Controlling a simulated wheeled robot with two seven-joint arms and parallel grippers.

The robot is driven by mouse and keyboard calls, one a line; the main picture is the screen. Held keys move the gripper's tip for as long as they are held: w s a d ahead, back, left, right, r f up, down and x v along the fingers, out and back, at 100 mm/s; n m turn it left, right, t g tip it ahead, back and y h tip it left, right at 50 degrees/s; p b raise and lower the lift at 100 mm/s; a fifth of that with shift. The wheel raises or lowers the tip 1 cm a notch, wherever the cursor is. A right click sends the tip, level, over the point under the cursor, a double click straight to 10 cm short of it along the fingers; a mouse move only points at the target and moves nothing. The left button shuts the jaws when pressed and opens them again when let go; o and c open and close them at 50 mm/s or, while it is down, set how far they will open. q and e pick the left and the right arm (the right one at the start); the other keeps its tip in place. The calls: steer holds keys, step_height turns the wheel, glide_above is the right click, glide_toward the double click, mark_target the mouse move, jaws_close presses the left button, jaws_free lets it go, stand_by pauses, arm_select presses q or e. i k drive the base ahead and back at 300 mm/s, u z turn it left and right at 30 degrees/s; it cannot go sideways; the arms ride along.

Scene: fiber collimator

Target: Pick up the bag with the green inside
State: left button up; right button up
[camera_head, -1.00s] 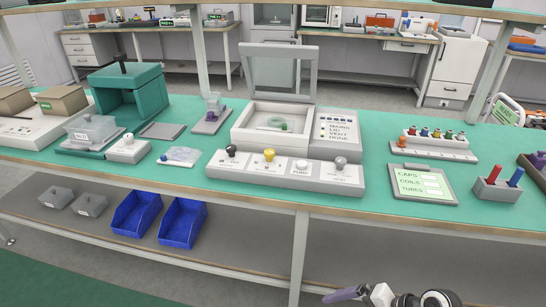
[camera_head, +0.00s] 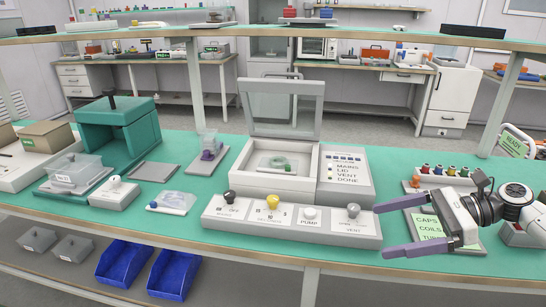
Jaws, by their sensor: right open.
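A clear bag with a green ring inside (camera_head: 280,163) lies in the white open-topped chamber (camera_head: 242,183), whose framed clear lid (camera_head: 282,84) stands raised behind it. My right gripper (camera_head: 382,231) is open and empty. Its two purple-grey fingers point left, at the right end of the control panel and apart from the bag. My left gripper is not in view.
The control panel (camera_head: 290,240) with knobs stands in front of the chamber. A green-labelled board (camera_head: 425,222) lies partly behind my right gripper. A teal press (camera_head: 118,130) stands at left.

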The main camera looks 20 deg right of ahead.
mark_target(275, 165)
steer(key=i, duration=1.2)
